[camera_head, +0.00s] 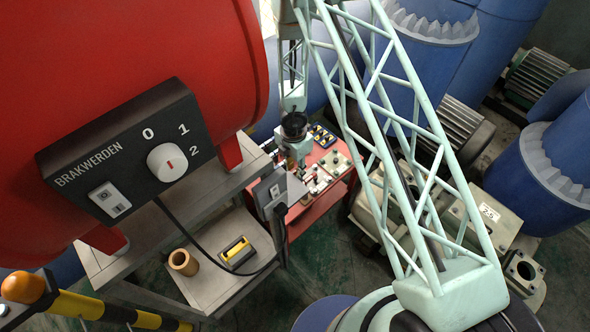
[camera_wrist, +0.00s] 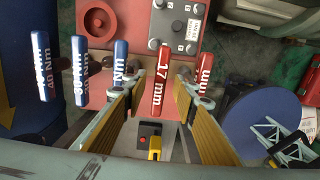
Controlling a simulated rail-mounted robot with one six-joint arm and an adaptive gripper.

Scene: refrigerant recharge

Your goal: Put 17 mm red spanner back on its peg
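The red spanner marked 17 mm (camera_wrist: 160,82) shows in the middle of the wrist view, its handle close to upright in the picture. My gripper (camera_wrist: 159,80) has its two yellow-padded fingers spread, one on each side of this spanner. A visible gap lies between the spanner and each finger, so I see no grip on it. Whether the spanner hangs on a peg cannot be told, as no peg is visible. In the head view my gripper (camera_head: 297,152) is small and dark over the red table (camera_head: 322,203), and its fingers are unclear.
Blue tools marked Nm (camera_wrist: 80,70) stand left of my gripper, and another red tool (camera_wrist: 204,70) is close to its right finger. A grey box (camera_wrist: 176,22) lies beyond. In the head view, a red tank (camera_head: 120,50) and a grey shelf (camera_head: 215,270) are on the left.

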